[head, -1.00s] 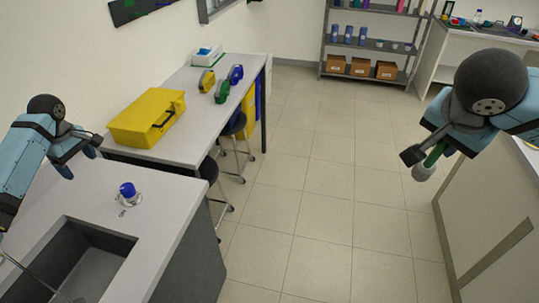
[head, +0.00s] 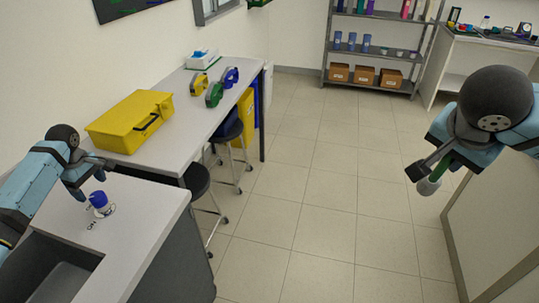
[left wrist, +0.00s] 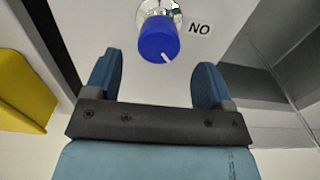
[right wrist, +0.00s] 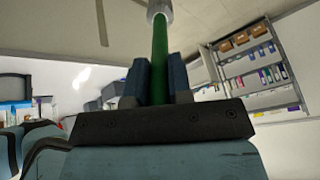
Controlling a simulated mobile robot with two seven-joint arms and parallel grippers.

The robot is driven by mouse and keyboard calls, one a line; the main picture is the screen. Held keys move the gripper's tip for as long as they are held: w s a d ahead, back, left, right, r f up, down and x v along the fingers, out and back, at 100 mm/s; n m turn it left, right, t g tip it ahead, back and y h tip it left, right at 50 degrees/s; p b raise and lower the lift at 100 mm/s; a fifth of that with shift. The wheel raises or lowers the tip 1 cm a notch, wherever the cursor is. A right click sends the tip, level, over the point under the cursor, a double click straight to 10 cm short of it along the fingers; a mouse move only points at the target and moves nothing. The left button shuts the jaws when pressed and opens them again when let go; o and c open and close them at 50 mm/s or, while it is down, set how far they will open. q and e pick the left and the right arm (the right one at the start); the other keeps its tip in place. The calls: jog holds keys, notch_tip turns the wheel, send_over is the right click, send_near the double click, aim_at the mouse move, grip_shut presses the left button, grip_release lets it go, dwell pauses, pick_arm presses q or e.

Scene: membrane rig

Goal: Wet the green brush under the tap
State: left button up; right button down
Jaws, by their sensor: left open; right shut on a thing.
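The green brush (head: 443,166) is in my right gripper (head: 425,170), which is shut on its handle. Its pale grey end (head: 428,187) points down, well away from the sink. The right wrist view shows the green handle (right wrist: 159,62) between the fingers. A blue tap knob (head: 99,199) stands on the counter beside the sink (head: 45,273). My left gripper (head: 84,184) is open and empty, just behind the knob. In the left wrist view the knob (left wrist: 157,40) lies ahead between the spread fingers, apparently untouched. The spout is not clearly visible.
A yellow toolbox (head: 130,122) sits on the bench behind the sink counter (head: 150,235), with tape dispensers (head: 214,94) further along. Stools (head: 198,182) stand beside the bench. The tiled floor (head: 320,205) between my arms is clear. A shelf (head: 375,50) stands at the back.

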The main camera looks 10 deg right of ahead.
aim_at(96, 196)
pick_arm(q)
jog(key=shift+f, duration=2.4)
jog(key=c, duration=0.9)
